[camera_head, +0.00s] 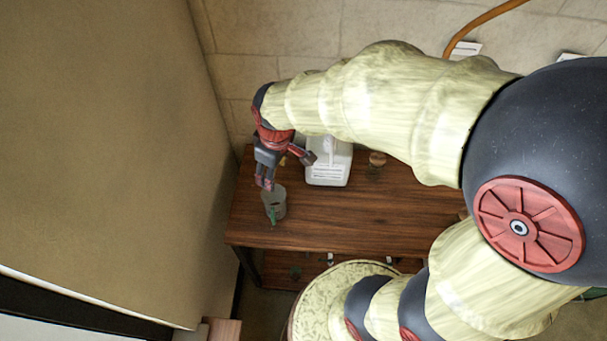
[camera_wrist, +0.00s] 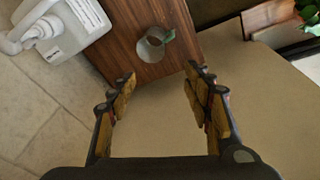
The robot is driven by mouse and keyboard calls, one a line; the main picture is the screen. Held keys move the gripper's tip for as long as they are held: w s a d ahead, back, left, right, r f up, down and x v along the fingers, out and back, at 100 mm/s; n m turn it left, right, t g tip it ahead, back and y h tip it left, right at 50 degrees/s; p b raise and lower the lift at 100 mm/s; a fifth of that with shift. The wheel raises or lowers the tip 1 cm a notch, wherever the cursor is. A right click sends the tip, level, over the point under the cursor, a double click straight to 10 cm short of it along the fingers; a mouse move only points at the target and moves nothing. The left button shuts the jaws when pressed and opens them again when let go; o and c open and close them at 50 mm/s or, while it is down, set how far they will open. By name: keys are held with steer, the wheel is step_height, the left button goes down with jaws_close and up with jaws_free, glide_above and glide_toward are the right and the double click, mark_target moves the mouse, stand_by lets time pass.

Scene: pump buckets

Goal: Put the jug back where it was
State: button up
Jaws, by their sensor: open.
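A white pump jug (camera_head: 329,168) with a printed label stands on the brown wooden table (camera_head: 390,218), near its back edge. It also shows at the upper left of the wrist view (camera_wrist: 68,32), with its white pump head. A small grey cup-like vessel (camera_head: 278,204) with a green part stands near the table's left end; in the wrist view it is ahead of the fingers (camera_wrist: 150,48). My gripper (camera_head: 289,171) is open and empty, just left of the jug and above the grey vessel. In the wrist view its fingers (camera_wrist: 160,75) are spread apart, with nothing between them.
A small brown jar (camera_head: 376,160) stands right of the jug. A plain beige wall (camera_head: 110,130) rises close to the table's left end. The tiled wall (camera_head: 290,30) is behind the table. The table's front middle is clear. A lower shelf (camera_head: 290,268) holds small items.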

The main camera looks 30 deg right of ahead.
steer(key=s+d+r+m+t, duration=0.1)
steer(key=s+r+m+t, duration=0.2)
steer(key=s+r, duration=1)
steer(key=m, duration=0.3)
steer(key=shift+s+d+r+m, duration=0.15)
steer(key=shift+d+r+m, duration=0.15)
steer(key=shift+r, duration=0.05)
step_height(320, 180, down, 9)
steer(key=b, duration=0.9)
steer(key=shift+f, duration=0.1)
